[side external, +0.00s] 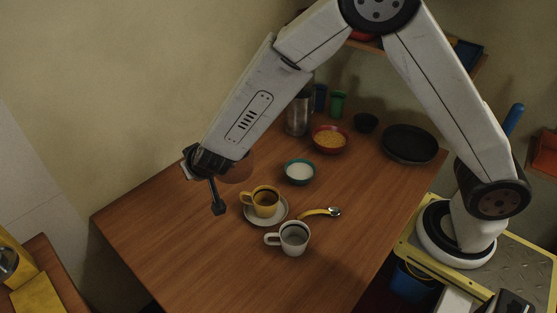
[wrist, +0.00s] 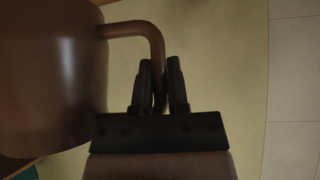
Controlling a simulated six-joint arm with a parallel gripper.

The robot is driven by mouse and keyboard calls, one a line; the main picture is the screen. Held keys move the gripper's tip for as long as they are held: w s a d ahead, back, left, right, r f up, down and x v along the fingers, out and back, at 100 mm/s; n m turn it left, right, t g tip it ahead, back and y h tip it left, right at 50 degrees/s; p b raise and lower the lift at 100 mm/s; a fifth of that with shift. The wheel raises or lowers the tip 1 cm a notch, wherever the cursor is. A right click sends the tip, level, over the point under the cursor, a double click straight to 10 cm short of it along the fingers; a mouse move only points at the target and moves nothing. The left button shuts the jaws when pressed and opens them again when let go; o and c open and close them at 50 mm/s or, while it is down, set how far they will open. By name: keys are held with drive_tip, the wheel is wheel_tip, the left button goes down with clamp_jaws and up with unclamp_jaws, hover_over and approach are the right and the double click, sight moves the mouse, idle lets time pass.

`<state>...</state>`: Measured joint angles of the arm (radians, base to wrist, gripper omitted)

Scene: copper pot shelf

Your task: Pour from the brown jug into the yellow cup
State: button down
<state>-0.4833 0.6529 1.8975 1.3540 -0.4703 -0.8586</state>
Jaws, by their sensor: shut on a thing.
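The brown jug (wrist: 50,75) fills the left of the wrist view. My gripper (wrist: 160,85) is shut on its handle (wrist: 132,28). In the side view the jug (side external: 238,171) is mostly hidden behind my wrist, and my gripper (side external: 216,195) shows partly, dark, above the back left of the table. The jug appears to be held above the table; I cannot tell its exact tilt. The yellow cup (side external: 265,203) stands upright on a pale saucer (side external: 280,217), in front of and to the right of the jug. Its inside looks brownish; I cannot tell what it holds.
A teal bowl (side external: 299,172), a red bowl (side external: 329,140), a metal canister (side external: 298,116) and a black pan (side external: 409,142) stand farther back. The table's left front is clear.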

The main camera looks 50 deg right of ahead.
drive_tip(key=s+a+n, duration=0.1)
drive_tip(key=s+a, duration=0.4)
drive_tip(key=a, duration=0.6)
drive_tip(key=shift+y, duration=0.4)
drive_tip(key=f, duration=1.6)
drive_tip(key=shift+w+d+f, duration=0.15)
drive_tip(key=shift+w, duration=0.1)
drive_tip(key=shift+d+r, duration=0.1)
drive_tip(key=shift+r, duration=0.15)
drive_tip(key=d+r+m+y, duration=0.2)
drive_tip(key=d+r+y, duration=0.3)
drive_tip(key=d+r, duration=0.3)
drive_tip(key=shift+s+d+r+m+t, duration=0.35)
drive_tip(key=shift+s+r+m, duration=0.1)
drive_tip(key=shift+r, duration=1.85)
drive_tip(key=shift+r+y, duration=0.15)
drive_tip(key=shift+y, duration=0.25)
drive_tip(key=shift+s+d+r+m+t+y, duration=0.1)
drive_tip(key=shift+d+r+m+t+y, duration=0.15)
drive_tip(key=shift+d+r+m+y, duration=0.5)
